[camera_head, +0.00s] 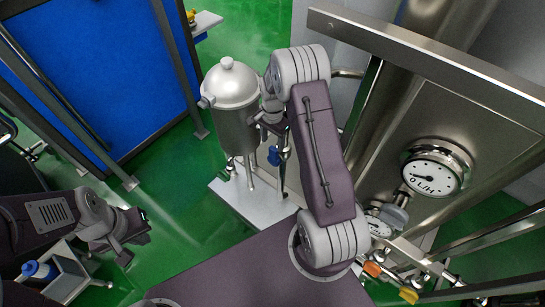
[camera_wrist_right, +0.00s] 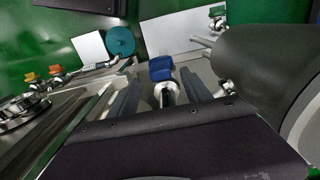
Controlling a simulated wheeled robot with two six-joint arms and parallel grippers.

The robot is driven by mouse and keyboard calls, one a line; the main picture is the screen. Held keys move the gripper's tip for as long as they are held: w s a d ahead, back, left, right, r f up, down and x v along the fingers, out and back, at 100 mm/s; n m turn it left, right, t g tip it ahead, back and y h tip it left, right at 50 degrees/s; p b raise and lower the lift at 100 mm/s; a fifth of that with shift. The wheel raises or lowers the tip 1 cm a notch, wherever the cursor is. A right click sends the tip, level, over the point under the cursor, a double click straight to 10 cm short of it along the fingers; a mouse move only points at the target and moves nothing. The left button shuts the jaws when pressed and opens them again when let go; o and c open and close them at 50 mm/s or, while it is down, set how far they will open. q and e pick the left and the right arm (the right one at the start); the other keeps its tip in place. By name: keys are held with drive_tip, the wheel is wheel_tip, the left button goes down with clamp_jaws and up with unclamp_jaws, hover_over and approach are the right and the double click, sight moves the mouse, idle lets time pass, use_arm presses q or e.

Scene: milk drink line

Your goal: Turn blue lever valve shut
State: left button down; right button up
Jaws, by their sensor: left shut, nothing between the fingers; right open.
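The blue lever valve shows its blue handle (camera_head: 274,155) in the head view, below the steel vessel (camera_head: 235,122) and close to my right gripper. In the right wrist view the blue handle (camera_wrist_right: 160,68) lies between the tips of my right gripper's two fingers, with a steel stem below it. My right gripper (camera_wrist_right: 160,78) is open, with a visible gap on both sides of the handle. My arm partly hides this gripper in the head view. My left gripper (camera_head: 136,228) is shut and empty, low at the left, away from the valve.
The vessel stands on a pale base plate (camera_head: 228,198). A tall steel unit with a round gauge (camera_head: 433,172) fills the right. Orange (camera_head: 372,269) and yellow (camera_head: 408,296) handles sit on pipework below it. Another blue-topped item (camera_head: 38,270) stands at lower left. Green floor is clear between.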

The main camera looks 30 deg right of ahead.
sight(272, 158)
wheel_tip(272, 158, down, 9)
drive_tip(key=shift+r+b, duration=0.2)
drive_tip(key=shift+b, duration=0.15)
clamp_jaws()
idle(1.3)
